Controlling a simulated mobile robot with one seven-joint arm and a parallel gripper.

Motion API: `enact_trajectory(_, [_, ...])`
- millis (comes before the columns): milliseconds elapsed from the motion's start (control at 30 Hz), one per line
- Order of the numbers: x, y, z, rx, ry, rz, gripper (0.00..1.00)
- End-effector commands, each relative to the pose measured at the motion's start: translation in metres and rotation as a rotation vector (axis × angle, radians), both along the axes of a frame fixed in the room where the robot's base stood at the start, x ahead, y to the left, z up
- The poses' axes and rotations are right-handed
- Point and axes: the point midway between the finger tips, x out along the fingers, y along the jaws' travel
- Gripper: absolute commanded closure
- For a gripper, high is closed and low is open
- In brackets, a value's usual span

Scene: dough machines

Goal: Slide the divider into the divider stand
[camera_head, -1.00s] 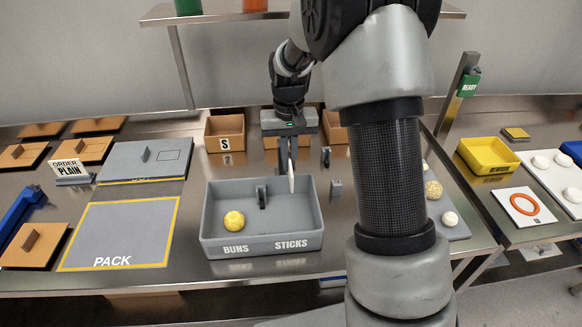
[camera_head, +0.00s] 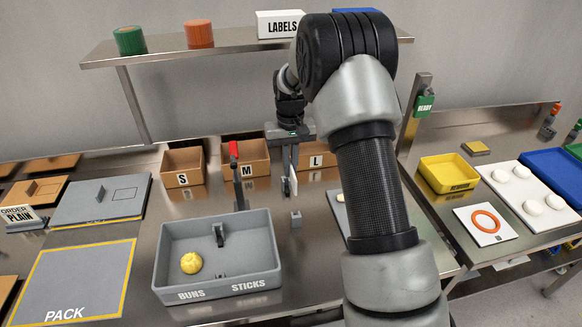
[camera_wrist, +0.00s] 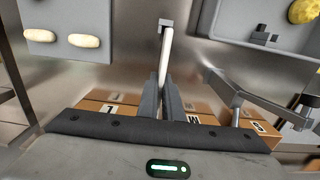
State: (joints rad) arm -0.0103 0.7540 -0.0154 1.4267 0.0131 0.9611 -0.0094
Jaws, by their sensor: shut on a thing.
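My gripper (camera_head: 288,188) is shut on the divider (camera_head: 294,184), a thin white plate held upright above the steel table. In the wrist view the divider (camera_wrist: 166,62) sticks out between my fingers (camera_wrist: 165,98). A small grey block that looks like the divider stand (camera_head: 295,220) is on the table, right of the grey tray. In the head view the divider is behind the stand, with a gap between them. In the wrist view the stand (camera_wrist: 166,23) lines up with the divider's far end; I cannot tell whether they touch.
The BUNS/STICKS tray (camera_head: 222,291) holds a yellow bun (camera_head: 191,263) and dark brackets. A red-topped lever (camera_head: 235,165) rises left of my gripper. Brown boxes S (camera_head: 183,166), M (camera_head: 246,160) and L (camera_head: 318,170) stand behind. The PACK mat (camera_head: 75,285) is at left.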

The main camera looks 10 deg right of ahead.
Motion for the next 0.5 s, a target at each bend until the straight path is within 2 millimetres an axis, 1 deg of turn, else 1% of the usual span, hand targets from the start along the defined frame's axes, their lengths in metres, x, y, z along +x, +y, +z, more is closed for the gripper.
enact_trajectory(167, [0.0, 0.0, 0.001, 0.0, 0.0, -0.001, 1.0])
enact_trajectory(367, [0.0, 0.0, -0.005, 0.0, 0.0, -0.001, 1.0])
enact_trajectory(500, [0.0, 0.0, -0.013, 0.0, 0.001, -0.001, 1.0])
